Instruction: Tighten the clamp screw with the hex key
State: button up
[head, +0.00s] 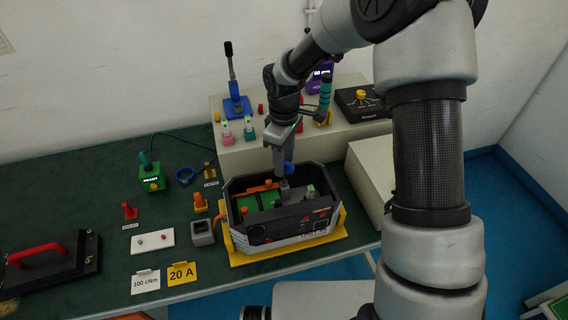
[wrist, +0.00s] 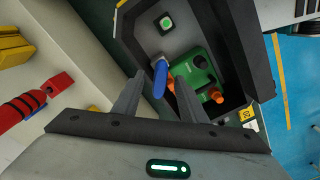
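A blue handle (wrist: 160,80), which looks like the hex key's, stands between my gripper's fingers in the wrist view. In the head view the blue handle (head: 289,168) points down at a grey block (head: 297,194) inside the open dark case (head: 285,232). My gripper (wrist: 160,75) is over the case with its fingers apart on either side of the handle; narrow gaps seem to show beside it. The handle's lower end meets the block area, but the clamp screw and key tip are hidden.
The case sits in a yellow cradle (head: 340,232) and holds a green module (wrist: 196,72) with orange parts. Behind is a raised beige shelf (head: 230,148) with tools. A grey holder (head: 203,233) and cards stand left; a black panel with red handle (head: 36,252) lies far left.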

jog(key=shift+f, duration=1.05)
grip_shut()
jog(key=shift+f, duration=0.1)
